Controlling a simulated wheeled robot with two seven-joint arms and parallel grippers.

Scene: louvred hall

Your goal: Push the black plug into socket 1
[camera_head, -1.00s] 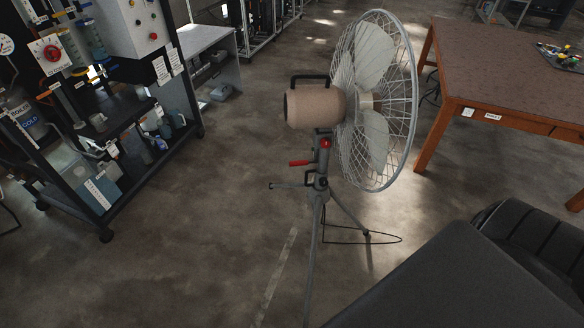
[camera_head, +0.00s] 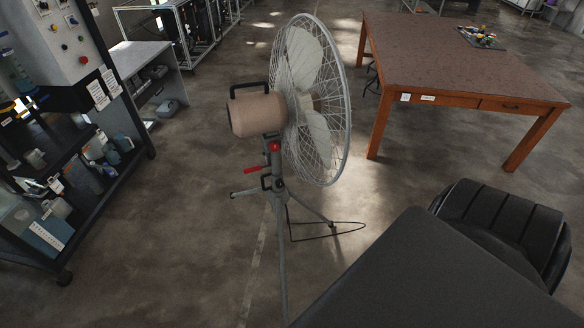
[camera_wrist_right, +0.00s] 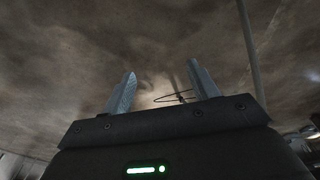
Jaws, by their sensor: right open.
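No black plug and no socket can be made out in either view. My right gripper (camera_wrist_right: 162,92) shows in the right wrist view with its two fingers apart and nothing between them. Beyond the fingers are the brown floor and a thin dark loop (camera_wrist_right: 176,97). My left gripper is not in view.
A pedestal fan (camera_head: 312,95) on a tripod stands mid-floor, a dark loop (camera_head: 340,228) by its legs. A wooden table (camera_head: 440,62) with a tray (camera_head: 482,38) is at right. A rack (camera_head: 105,85) stands left.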

